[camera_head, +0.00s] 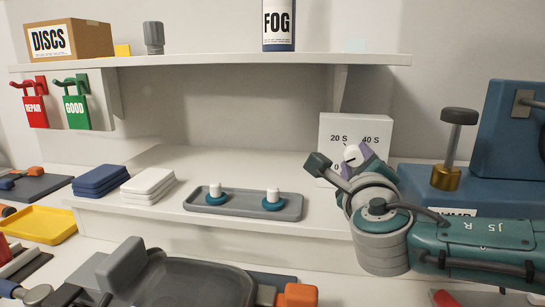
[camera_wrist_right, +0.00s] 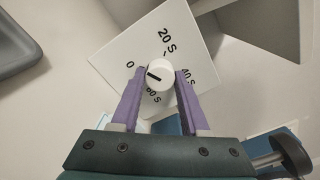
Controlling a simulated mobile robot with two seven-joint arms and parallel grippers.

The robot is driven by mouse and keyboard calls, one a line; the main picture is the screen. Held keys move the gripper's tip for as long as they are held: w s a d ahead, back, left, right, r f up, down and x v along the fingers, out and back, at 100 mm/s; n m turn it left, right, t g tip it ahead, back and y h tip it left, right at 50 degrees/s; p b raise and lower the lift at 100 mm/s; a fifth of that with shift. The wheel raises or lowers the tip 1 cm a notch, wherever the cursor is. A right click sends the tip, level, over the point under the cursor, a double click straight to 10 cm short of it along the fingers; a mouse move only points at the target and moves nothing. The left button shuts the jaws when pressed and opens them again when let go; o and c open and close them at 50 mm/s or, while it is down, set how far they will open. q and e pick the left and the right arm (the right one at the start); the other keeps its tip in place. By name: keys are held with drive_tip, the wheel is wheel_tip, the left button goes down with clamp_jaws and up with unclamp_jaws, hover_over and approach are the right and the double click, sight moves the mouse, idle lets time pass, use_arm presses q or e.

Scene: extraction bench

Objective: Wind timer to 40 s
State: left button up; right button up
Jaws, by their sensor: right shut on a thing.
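The timer (camera_head: 382,135) is a white panel at the back right of the bench, with 20 S and 40 S marks showing in the head view. In the right wrist view its face (camera_wrist_right: 118,50) shows 0, 20 S, 40 S and 60 S around a round white knob (camera_wrist_right: 160,69). The black line on the knob lies on its left side, toward the 0 mark. My right gripper (camera_wrist_right: 160,80) has its purple fingers on both sides of the knob, shut on it. In the head view my right gripper (camera_head: 357,158) partly hides the panel. My left gripper is not in view.
A grey tray (camera_head: 243,211) with two white-topped teal pieces lies left of the timer. A blue unit (camera_head: 418,178) with a black-knobbed brass piece (camera_head: 447,177) stands close on the right. A shelf (camera_head: 215,63) runs above. Dark equipment (camera_head: 190,285) fills the front.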

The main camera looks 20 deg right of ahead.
clamp_jaws()
drive_tip(key=shift+r, duration=0.1)
idle(0.8)
idle(0.6)
drive_tip(key=o, duration=0.7)
unclamp_jaws()
drive_tip(key=shift+o, duration=0.2)
drive_tip(key=shift+s, duration=0.1)
drive_tip(key=shift+s+a, duration=0.2)
drive_tip(key=shift+s, duration=0.1)
drive_tip(key=p+v, duration=0.1)
drive_tip(key=v, duration=0.5)
drive_tip(key=shift+s+a+p, duration=0.2)
drive_tip(key=shift+s+p, duration=0.05)
drive_tip(key=shift+p, duration=0.1)
